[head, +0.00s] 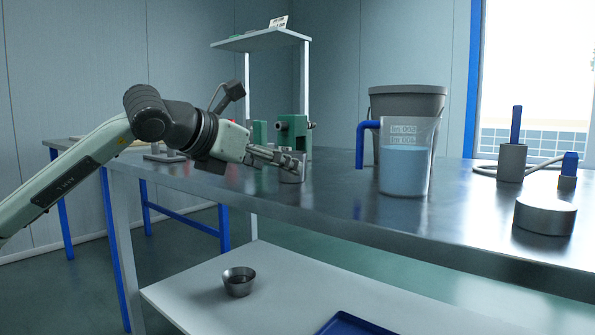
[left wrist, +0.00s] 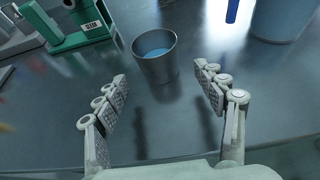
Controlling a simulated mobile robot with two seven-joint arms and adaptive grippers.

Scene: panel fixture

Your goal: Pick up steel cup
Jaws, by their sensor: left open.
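A small steel cup (head: 291,175) stands upright on the steel table top. In the left wrist view the steel cup (left wrist: 156,66) is upright with something light blue inside. My left gripper (head: 285,160) reaches in from the left at the cup, and its fingers partly cover the cup in the head view. In the left wrist view my left gripper (left wrist: 163,90) is open, with the cup just beyond and between the fingertips. Another small metal cup (head: 238,283) sits on the lower shelf. My right gripper is not in view.
On the table top stand a measuring jug (head: 404,175) with blue liquid and a blue handle, a grey bucket (head: 408,104), a green device (head: 293,132) behind the cup, and a round metal block (head: 545,216) at the right. A blue tray (head: 350,325) lies on the lower shelf.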

